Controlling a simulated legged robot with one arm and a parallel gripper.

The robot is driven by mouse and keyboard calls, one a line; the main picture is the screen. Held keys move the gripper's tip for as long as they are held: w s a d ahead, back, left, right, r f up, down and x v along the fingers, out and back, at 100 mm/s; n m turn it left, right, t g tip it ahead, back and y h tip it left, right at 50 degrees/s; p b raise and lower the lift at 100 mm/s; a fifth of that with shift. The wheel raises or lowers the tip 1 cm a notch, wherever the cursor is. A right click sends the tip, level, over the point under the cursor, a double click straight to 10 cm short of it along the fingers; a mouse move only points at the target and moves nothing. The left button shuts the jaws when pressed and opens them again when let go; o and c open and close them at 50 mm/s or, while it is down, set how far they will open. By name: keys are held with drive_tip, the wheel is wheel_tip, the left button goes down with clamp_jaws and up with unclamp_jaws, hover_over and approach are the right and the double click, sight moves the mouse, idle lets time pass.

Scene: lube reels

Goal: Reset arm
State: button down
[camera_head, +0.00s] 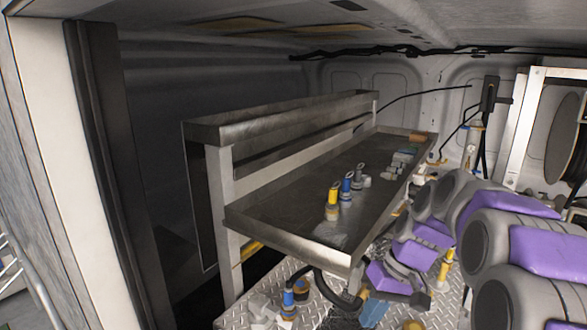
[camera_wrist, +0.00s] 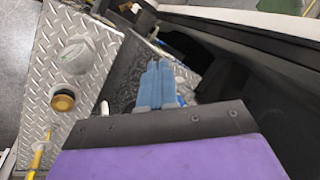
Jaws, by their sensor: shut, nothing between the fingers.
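My arm, grey with purple covers, shows at the lower right of the head view, folded beside the metal shelf (camera_head: 290,210). My gripper (camera_wrist: 160,68) has blue fingers lying side by side, shut and empty, in the middle of the wrist view. In the head view the gripper (camera_head: 373,313) is low, in front of the shelf's near corner, above the chequer-plate floor (camera_head: 325,316). It appears apart from the shelf items. The arm hides part of the floor.
Yellow- and blue-topped containers (camera_head: 333,205) stand on the shelf. A blue-topped container (camera_head: 289,301) and a dark hose (camera_head: 333,294) are by its near corner. A reel (camera_head: 562,125) in a white frame is at right. An amber-capped jar (camera_wrist: 63,102) lies left in the wrist view.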

drive_tip(key=s+f+m+h+b, duration=0.1)
drive_tip(key=s+f, duration=0.3)
drive_tip(key=s, duration=1)
drive_tip(key=s+a+f+m+h, duration=0.1)
drive_tip(key=s+f+h, duration=0.2)
drive_tip(key=s, duration=1.1)
drive_tip(key=shift+s+f+g+b, duration=0.35)
drive_tip(key=shift+s+f+g, duration=0.05)
drive_tip(key=shift+f, duration=0.55)
drive_tip(key=shift+s+a, duration=0.1)
drive_tip(key=shift+a, duration=0.05)
